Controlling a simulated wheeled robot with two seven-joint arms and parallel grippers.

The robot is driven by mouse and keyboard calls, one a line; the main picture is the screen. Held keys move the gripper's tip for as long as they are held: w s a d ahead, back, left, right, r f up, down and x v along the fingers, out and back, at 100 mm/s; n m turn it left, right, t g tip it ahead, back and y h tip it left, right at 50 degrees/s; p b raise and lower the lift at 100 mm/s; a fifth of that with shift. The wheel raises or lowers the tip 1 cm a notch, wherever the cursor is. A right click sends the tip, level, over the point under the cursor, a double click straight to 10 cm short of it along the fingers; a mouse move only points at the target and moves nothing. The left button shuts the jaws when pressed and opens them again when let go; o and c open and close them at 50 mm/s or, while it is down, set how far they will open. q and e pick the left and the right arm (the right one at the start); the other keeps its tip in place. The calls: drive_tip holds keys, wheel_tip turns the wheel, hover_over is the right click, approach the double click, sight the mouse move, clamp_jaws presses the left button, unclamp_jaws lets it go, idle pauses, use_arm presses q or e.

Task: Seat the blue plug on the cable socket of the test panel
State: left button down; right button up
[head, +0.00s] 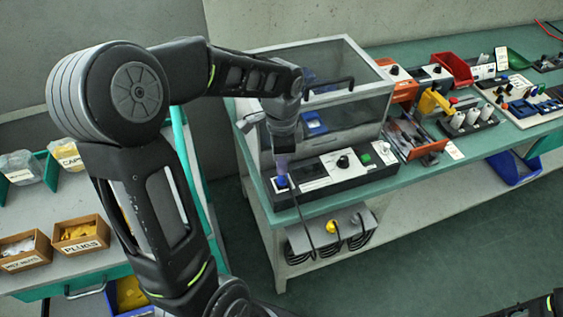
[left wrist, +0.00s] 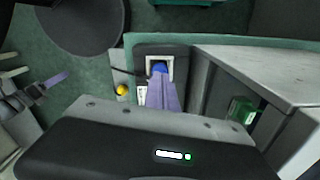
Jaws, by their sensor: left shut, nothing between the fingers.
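The blue plug (head: 282,181) is at the socket on the left end of the black test panel (head: 345,184). A dark cable (head: 300,212) runs down from there over the bench's front edge. My left gripper (head: 281,170) points down, its purple fingers closed, with the tips right at the top of the plug. In the left wrist view the fingers (left wrist: 160,80) end at the blue plug (left wrist: 158,67), inside the white-framed socket (left wrist: 150,61). The fingers partly hide the plug, so I cannot tell how deep it sits. My right gripper is out of view.
A clear-walled cabinet (head: 345,98) stands close behind the panel. An orange bin (head: 425,151) is to the panel's right. Below the bench, a grey unit (head: 318,241) carries a yellow part (head: 332,226). A side table with boxes (head: 80,235) stands at left.

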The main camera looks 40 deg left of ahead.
use_arm(q)
drive_tip(key=shift+f+b, duration=0.6)
drive_tip(key=shift+f, duration=0.25)
drive_tip(key=shift+r, duration=0.2)
wheel_tip(320, 180, up, 7)
drive_tip(key=p, duration=0.6)
drive_tip(key=shift+r, duration=0.15)
idle(0.5)
